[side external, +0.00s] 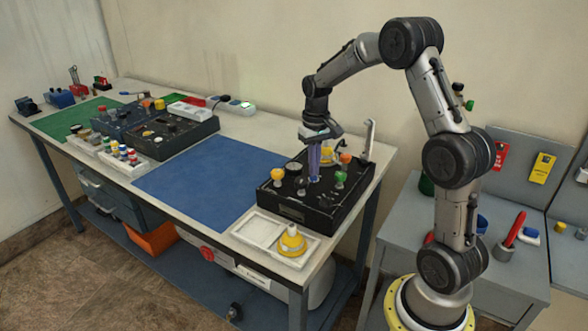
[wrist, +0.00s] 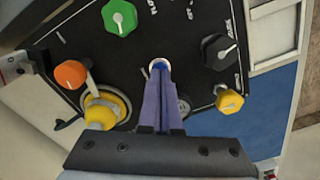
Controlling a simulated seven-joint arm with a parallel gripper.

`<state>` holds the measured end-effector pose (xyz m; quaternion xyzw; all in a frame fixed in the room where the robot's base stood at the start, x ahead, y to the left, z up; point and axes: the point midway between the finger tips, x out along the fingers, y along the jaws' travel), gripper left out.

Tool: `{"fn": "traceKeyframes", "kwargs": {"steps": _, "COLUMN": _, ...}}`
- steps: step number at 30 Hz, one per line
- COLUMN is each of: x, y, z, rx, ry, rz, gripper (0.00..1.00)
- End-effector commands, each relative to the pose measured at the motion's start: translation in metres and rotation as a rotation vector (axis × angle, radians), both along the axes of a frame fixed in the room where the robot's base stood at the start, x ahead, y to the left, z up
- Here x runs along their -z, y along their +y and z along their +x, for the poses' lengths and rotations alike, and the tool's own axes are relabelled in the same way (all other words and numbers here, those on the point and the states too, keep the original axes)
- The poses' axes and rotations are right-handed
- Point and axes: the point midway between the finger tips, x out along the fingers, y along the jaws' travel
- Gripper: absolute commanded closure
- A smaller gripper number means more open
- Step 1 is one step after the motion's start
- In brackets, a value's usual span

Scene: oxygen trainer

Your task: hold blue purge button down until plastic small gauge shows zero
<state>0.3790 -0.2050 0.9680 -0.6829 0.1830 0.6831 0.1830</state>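My gripper (side external: 314,178) has long purple fingers pointing down over the black trainer panel (side external: 283,208). In the wrist view the fingers (wrist: 161,72) are together, with their tips at the blue purge button (wrist: 158,65), which sits in a pale ring. The tips overlap the button and seem to touch it; how far it is pressed cannot be told. The small gauge (wrist: 184,104) is partly hidden behind the right finger, and its reading is not legible. A round gauge face (side external: 293,168) also shows on the panel in the side view.
Around the fingers stand a green knob (wrist: 119,17), an orange knob (wrist: 71,74), a black knob (wrist: 221,53), a yellow knob (wrist: 230,101) and a larger yellow fitting (wrist: 104,112). The blue mat (side external: 198,183) is clear.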

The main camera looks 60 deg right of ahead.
Motion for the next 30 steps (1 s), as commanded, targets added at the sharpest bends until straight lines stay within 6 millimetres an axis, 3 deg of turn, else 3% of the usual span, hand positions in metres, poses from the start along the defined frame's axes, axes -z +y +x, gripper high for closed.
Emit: {"fn": "traceKeyframes", "kwargs": {"steps": 30, "x": 0.013, "y": 0.0, "z": 0.0, "rx": 0.0, "ry": 0.001, "rz": 0.0, "gripper": 1.0}}
